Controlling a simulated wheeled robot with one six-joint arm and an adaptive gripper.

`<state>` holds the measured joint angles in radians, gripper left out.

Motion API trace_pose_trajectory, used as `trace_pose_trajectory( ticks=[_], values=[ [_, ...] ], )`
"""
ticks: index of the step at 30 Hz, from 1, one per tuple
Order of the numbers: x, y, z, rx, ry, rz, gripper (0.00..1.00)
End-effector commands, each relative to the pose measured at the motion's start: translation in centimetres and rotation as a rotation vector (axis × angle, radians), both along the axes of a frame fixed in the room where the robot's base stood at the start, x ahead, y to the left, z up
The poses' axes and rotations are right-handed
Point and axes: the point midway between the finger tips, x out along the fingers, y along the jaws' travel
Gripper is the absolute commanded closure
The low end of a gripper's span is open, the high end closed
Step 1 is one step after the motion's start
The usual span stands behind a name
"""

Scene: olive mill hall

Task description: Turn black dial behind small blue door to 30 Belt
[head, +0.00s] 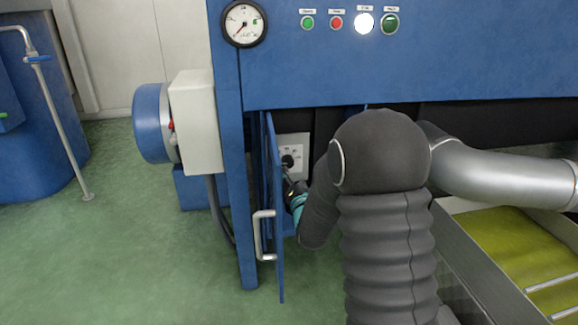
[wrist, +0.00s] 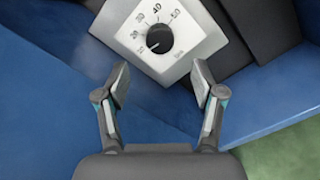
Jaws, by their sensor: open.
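The small blue door (head: 276,225) stands open in the head view, with its pale bar handle (head: 258,236) on the near left side. Behind it, the black dial (head: 288,161) sits on a light square plate (head: 299,142). In the wrist view the dial (wrist: 160,38) is clear, with numbers around it, among them 40 at the top and 50 at right. Its pale mark seems to point to the lower left, near the lowest number. My gripper (wrist: 162,80) is open and empty, its fingertips either side of the plate's lower corner, short of the dial. In the head view my arm partly hides it.
The open door is close on the left of my gripper (head: 292,184). A gauge (head: 244,23) and several buttons (head: 364,22) are on the blue panel above. A metal trough (head: 480,250) with yellow-green contents is at right. Green floor is free at left.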

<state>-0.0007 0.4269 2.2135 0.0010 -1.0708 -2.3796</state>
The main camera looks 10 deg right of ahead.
Motion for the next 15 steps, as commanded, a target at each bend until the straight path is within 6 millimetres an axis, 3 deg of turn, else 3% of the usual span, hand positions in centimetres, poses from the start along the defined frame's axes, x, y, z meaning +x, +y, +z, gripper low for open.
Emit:
trace_pose_trajectory(
  ticks=[9, 15],
  values=[
    [5.7, 0.0, -0.1, 0.001, 0.001, 0.001, 0.32],
    [7.8, 0.0, 0.0, 0.001, 0.000, 0.000, 0.32]
  ],
)
